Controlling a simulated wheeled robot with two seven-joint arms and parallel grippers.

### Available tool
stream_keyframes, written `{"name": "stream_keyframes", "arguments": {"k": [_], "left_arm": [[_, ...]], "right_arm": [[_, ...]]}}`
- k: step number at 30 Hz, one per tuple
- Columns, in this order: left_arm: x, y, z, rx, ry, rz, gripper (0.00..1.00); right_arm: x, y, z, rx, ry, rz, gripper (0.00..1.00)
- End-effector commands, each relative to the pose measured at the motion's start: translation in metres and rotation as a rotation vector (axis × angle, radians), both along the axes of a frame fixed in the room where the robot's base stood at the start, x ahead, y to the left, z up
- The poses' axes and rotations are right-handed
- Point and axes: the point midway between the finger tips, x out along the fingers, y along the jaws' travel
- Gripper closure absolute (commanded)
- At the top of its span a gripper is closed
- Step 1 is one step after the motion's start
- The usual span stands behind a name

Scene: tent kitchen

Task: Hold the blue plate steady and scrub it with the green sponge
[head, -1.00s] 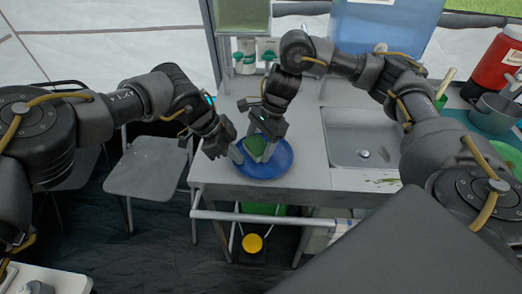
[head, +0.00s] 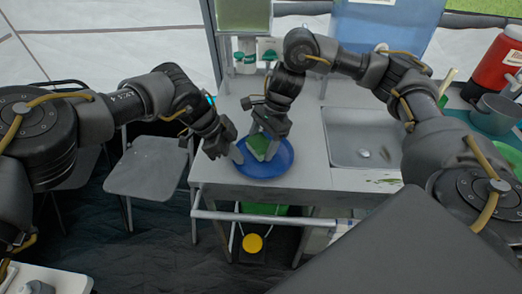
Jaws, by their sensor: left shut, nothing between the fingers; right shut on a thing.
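The blue plate (head: 274,171) lies flat on the grey counter, left of the sink. My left gripper (head: 237,157) is shut and empty, with its fingertips at the plate's left rim; I cannot tell whether they press on it. My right gripper (head: 265,142) is shut on the green sponge (head: 258,146) and holds it over the middle of the plate. The sponge appears tilted and close to the plate's surface; its contact with the plate is hard to tell. The fingers partly hide the sponge.
The sink (head: 360,137) is set in the counter (head: 308,150) to the right. White bottles with green tops (head: 245,57) stand at the counter's back. A grey pot (head: 493,114) and a red cooler (head: 504,58) are at the far right. A grey folding chair (head: 148,172) stands left.

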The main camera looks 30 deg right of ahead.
Motion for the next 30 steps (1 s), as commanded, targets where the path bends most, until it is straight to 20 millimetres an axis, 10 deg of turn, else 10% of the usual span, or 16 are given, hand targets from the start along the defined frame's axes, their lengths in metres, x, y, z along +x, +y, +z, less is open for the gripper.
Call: {"name": "stream_keyframes", "arguments": {"k": [16,30], "left_arm": [[-0.002,0.003,-0.007,0.012,0.003,0.001,1.00],[-0.002,0.003,-0.007,0.011,0.004,0.001,1.00]], "right_arm": [[-0.003,-0.013,0.003,0.000,-0.003,0.001,0.51],[-0.003,-0.013,0.050,-0.001,-0.003,0.001,0.51]]}}
